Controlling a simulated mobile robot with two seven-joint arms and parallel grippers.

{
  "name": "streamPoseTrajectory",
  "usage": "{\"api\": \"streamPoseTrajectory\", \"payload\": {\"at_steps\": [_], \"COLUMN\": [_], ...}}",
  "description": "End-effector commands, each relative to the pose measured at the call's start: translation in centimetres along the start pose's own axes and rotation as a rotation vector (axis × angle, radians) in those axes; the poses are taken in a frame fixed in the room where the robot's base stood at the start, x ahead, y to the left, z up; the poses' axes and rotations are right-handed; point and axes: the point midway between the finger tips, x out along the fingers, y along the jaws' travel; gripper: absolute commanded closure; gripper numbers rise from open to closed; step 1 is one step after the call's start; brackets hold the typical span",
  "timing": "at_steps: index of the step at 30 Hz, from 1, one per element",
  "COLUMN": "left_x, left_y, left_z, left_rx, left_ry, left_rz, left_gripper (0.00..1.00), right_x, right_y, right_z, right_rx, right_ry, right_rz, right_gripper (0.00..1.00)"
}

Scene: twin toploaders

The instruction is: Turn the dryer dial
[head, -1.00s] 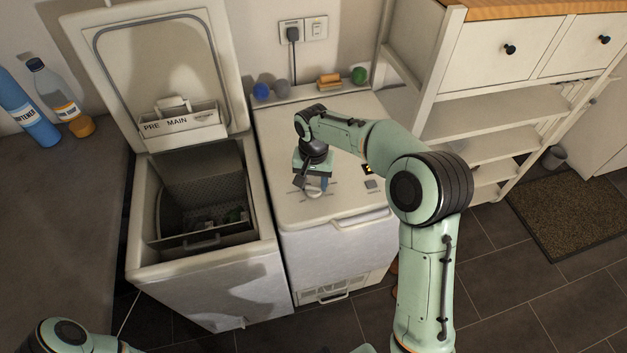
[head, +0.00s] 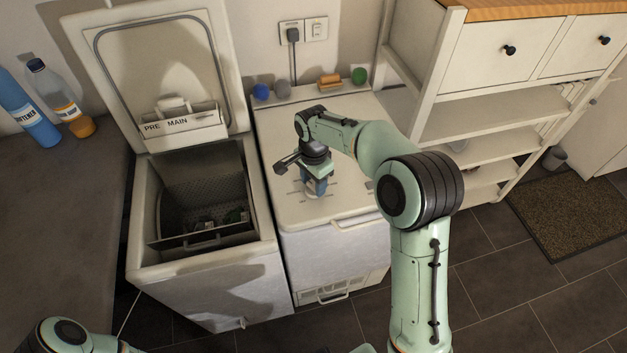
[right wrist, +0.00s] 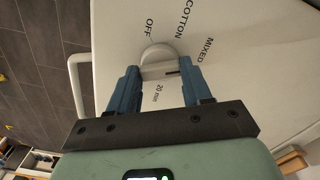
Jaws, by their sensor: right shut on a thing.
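The dryer dial (right wrist: 157,55) is a pale round knob with a raised grip bar, on the dryer's white top. In the right wrist view, the printed words OFF, COTTON, MIXED and 20 min surround it. A short dark mark shows at the bar's right end. My right gripper (right wrist: 159,71) has its blue fingers on either side of the bar, shut on it. In the head view my right gripper (head: 316,190) points down onto the top of the dryer (head: 345,247) and hides the dial. My left gripper is out of view.
The open washer (head: 205,279) stands left of the dryer, its lid (head: 160,65) raised. Small balls and an orange block (head: 329,80) sit on a ledge behind. White shelves (head: 500,105) stand right. Bottles (head: 62,98) stand on the dark counter (head: 60,215) at left.

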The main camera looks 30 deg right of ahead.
Motion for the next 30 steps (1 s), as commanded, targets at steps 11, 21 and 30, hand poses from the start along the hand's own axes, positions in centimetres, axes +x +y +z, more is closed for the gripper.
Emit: {"api": "streamPoseTrajectory", "payload": {"at_steps": [11,21,30], "left_x": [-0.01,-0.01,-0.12], "left_y": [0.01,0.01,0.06], "left_z": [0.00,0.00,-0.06], "left_rx": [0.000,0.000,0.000], "left_ry": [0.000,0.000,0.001], "left_rz": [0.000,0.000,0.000], "left_gripper": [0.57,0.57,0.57], "right_x": [0.03,0.03,-0.71], "right_y": [0.00,0.00,-0.05], "right_z": [0.00,0.01,-0.01], "right_rx": [0.022,0.021,0.021], "right_ry": [-0.001,-0.001,0.000], "right_rz": [0.000,0.000,-0.001], "right_gripper": [0.82,0.26,0.26]}}
